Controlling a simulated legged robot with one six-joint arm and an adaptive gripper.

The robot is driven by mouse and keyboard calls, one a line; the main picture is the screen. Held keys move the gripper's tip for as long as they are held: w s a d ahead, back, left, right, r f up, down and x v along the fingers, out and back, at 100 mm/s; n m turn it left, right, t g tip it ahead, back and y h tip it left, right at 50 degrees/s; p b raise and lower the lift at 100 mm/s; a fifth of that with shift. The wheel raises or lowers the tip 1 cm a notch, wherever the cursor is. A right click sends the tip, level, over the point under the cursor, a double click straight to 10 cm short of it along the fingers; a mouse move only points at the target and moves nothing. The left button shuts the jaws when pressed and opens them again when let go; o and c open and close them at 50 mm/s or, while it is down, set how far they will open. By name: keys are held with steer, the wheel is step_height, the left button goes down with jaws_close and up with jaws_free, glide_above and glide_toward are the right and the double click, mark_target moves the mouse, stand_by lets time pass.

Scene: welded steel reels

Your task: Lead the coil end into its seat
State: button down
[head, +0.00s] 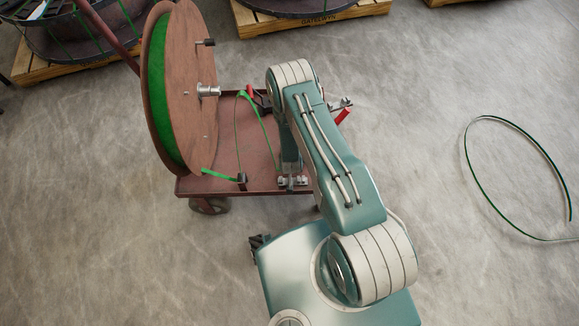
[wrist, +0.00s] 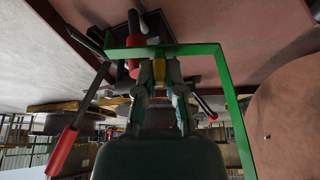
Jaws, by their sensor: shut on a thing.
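The reel (head: 180,95) stands upright on a red-brown cart, with green strap wound between its flanges. The strap's free run (head: 220,175) leaves the reel low, passes a small dark guide (head: 242,179), then loops up and down behind my arm. In the wrist view my gripper (wrist: 160,70) is shut on the green strap (wrist: 205,50), which crosses the fingertips and bends down at the right. A dark fitting with red parts (wrist: 132,38) lies just beyond the fingertips; I cannot tell if the strap touches it. In the head view my arm hides the fingertips.
The cart deck (head: 215,183) is under the loop. A red-gripped lever (head: 343,117) sticks out right of my arm; a red handle (wrist: 62,150) hangs close by in the wrist view. A loose strap loop (head: 475,180) lies on the floor. Pallets (head: 315,20) stand behind.

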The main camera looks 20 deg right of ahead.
stand_by(0.3)
steer(key=shift+f, duration=4.8)
steer(key=shift+f, duration=0.15)
steer(key=c, duration=0.7)
jaws_free()
steer(key=shift+c, duration=0.2)
